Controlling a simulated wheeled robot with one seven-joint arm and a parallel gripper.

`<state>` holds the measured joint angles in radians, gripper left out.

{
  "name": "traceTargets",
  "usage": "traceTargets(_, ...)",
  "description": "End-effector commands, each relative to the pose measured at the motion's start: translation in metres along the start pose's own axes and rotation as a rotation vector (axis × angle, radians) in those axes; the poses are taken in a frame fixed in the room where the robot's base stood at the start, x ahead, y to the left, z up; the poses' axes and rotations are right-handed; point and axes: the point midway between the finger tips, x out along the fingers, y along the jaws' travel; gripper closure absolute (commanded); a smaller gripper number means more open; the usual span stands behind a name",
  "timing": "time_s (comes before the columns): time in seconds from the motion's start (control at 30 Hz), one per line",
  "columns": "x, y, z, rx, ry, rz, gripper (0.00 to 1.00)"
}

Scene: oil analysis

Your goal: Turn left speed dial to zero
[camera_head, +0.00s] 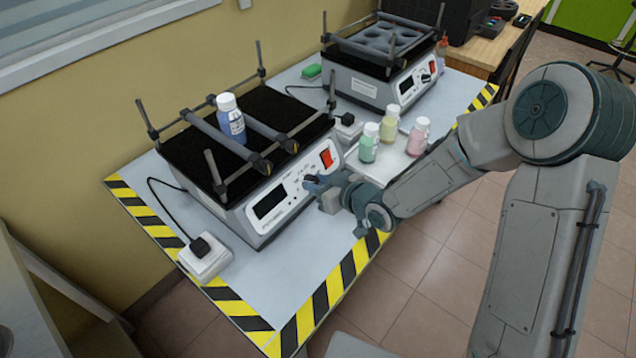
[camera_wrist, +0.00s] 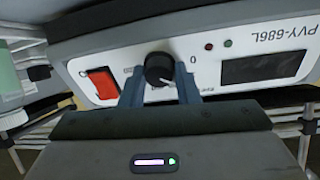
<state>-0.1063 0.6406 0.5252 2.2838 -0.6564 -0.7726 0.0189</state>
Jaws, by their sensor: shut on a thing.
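The left shaker (camera_head: 270,195) has a white front panel with a dark display (camera_head: 270,204) and a red switch (camera_head: 326,158). Its black speed dial (camera_wrist: 160,68) shows in the wrist view, where the panel appears upside down. A white pointer mark on the dial faces the lower right of that view, and a printed 0 stands just right of the dial. My gripper (camera_wrist: 160,84) is shut on the dial, with one blue-grey finger on each side. In the head view my gripper (camera_head: 322,186) is at the panel and largely hides the dial.
A blue bottle (camera_head: 231,121) stands on the left shaker's black platform between bars. Green, yellow and pink bottles (camera_head: 388,124) stand right of it. A second shaker (camera_head: 380,75) is behind. A white socket box (camera_head: 205,258) sits at the table's front left. Striped tape marks the edges.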

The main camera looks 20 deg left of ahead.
Motion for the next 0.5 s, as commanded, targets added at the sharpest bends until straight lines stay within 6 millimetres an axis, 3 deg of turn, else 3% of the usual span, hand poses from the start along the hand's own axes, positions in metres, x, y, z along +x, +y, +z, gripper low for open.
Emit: traceTargets(0.5,0.0013,0.0030,0.0041,-0.314,0.024,-0.028,0.94)
